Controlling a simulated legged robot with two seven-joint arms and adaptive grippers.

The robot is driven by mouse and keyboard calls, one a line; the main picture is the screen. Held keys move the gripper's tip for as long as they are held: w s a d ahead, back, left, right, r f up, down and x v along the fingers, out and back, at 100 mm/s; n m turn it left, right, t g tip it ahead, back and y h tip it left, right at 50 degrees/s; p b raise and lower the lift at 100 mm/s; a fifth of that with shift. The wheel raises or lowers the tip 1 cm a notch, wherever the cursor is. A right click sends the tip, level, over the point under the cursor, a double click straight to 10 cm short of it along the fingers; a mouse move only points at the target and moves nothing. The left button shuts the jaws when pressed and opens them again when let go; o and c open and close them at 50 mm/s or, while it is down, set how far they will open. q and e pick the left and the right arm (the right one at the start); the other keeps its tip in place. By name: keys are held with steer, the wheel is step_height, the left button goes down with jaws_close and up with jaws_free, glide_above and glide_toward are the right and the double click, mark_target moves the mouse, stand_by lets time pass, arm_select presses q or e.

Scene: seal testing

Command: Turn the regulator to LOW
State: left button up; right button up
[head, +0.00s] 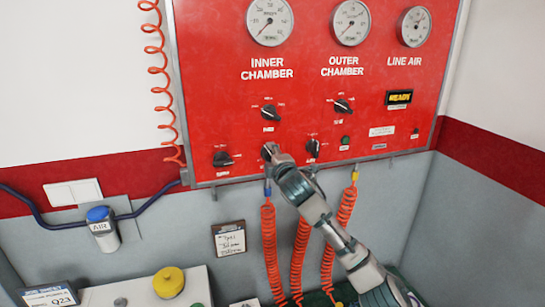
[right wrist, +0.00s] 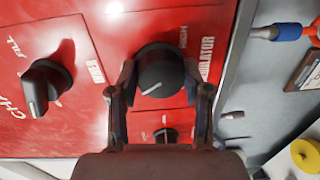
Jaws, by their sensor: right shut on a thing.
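The regulator knob (right wrist: 160,72) is a black round knob low on the red panel (head: 220,60). In the right wrist view, "HIGH" and "REGULATOR" are printed beside it. Its white mark points to the lower left there, away from "HIGH"; no LOW label is readable. My right gripper (right wrist: 160,95) is shut on the knob, one finger on each side. In the head view my right gripper (head: 270,156) covers most of the knob. My left gripper is in neither view.
Black knobs stand close by: one to the left (head: 222,159), one to the right (head: 313,149) and the inner chamber knob (head: 268,113) above. Orange coiled hoses (head: 268,240) hang below the panel. A yellow button (head: 168,282) sits at lower left.

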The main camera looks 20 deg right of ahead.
steer(key=n, duration=0.6)
steer(key=shift+a+f, duration=0.15)
steer(key=shift+f, duration=0.25)
steer(key=n, duration=0.3)
steer(key=shift+f+n, duration=0.1)
steer(key=shift+n, duration=0.3)
steer(key=n, duration=0.5)
steer(key=shift+f+h, duration=0.1)
steer(key=shift+h, duration=0.3)
steer(key=shift+n+t, duration=0.3)
steer(key=shift+n, duration=2.5)
steer(key=o, duration=0.9)
steer(key=shift+s, duration=0.1)
steer(key=shift+o, duration=1.3)
